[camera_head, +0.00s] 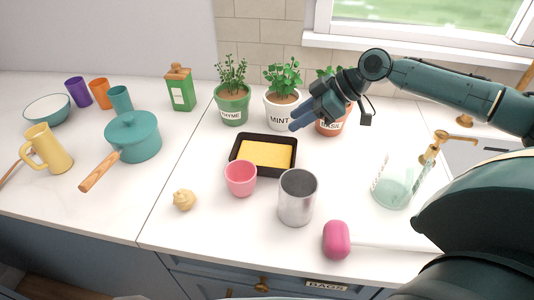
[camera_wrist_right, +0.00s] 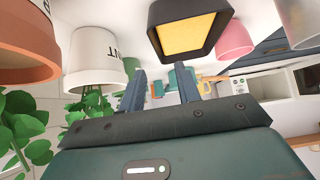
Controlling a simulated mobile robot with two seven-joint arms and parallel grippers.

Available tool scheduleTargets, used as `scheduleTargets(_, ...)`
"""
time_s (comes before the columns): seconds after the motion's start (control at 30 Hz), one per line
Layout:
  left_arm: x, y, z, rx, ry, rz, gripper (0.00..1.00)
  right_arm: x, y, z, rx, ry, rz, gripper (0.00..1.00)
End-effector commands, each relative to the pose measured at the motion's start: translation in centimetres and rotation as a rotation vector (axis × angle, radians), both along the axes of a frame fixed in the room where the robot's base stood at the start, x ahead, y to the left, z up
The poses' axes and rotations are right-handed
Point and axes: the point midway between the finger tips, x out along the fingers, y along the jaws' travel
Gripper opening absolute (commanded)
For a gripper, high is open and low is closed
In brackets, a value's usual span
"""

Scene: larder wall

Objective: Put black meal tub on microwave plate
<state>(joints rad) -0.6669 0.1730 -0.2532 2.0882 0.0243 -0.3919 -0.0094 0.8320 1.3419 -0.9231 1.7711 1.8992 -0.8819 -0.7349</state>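The black meal tub (camera_head: 268,137), a shallow rectangular tray with yellow contents, sits on the white counter in front of the potted herbs. In the right wrist view, the tub (camera_wrist_right: 155,20) is at the top, beyond the fingers. My right gripper (camera_head: 300,122) is above the counter, behind and to the right of the tub and apart from it, in front of the mint and basil pots. In the wrist view its two fingers (camera_wrist_right: 159,72) are spread with nothing between them. No microwave plate can be made out. My left gripper is out of view.
A pink cup (camera_head: 241,179) and metal canister (camera_head: 297,198) stand close in front of the tub. Thyme (camera_head: 232,107), mint (camera_head: 281,111) and basil pots line the wall. A white boxy appliance (camera_wrist_right: 240,86) shows in the wrist view.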

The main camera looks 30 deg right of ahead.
Motion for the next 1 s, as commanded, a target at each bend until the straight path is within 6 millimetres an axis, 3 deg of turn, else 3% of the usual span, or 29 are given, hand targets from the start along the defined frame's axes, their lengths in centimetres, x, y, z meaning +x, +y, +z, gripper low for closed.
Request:
scheduleTargets(0.2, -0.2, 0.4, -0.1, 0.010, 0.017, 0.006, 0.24, 1.8, 2.4, -2.7, 0.002, 0.000, 0.000, 0.33)
scheduleTargets(0.5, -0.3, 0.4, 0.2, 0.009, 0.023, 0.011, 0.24, 3.0, 3.7, -4.4, 0.002, -0.001, 0.000, 0.33)
scheduleTargets(0.73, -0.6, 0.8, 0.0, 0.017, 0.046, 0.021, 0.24, 4.6, 5.4, -6.9, 0.001, -0.001, 0.000, 0.33)
scheduleTargets(1.0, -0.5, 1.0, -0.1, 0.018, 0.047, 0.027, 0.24, 4.9, 5.7, -7.6, 0.000, 0.000, -0.001, 0.33)
